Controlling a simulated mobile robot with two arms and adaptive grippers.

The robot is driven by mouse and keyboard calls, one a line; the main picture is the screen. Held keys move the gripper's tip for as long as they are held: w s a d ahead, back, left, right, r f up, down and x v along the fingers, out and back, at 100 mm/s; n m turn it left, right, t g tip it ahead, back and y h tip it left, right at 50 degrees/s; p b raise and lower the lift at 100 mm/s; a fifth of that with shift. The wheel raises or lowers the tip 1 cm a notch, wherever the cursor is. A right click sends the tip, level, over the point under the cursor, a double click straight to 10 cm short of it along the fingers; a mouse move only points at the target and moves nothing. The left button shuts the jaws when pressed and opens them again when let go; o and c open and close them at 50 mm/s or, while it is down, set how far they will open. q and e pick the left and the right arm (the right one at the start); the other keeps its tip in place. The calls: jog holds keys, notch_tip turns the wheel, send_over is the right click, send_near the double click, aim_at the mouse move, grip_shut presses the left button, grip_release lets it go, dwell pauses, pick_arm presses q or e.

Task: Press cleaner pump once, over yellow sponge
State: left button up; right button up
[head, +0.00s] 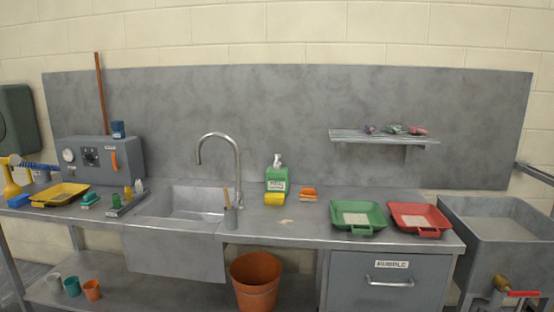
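The cleaner is a green bottle (277,182) with a pale label. It stands upright on the grey counter, right of the sink, near the back panel. Its white pump head (277,159) is on top. The yellow sponge (274,199) lies on the counter in front of the bottle, close to its base. Whether they touch is hard to tell. Neither of my grippers is in view.
An orange item (309,193) lies right of the bottle. A curved faucet (238,165) and a grey holder (231,217) stand to its left. Green (358,231) and red (419,233) trays sit right. A shelf (382,138) hangs above. The counter before the sponge is mostly clear.

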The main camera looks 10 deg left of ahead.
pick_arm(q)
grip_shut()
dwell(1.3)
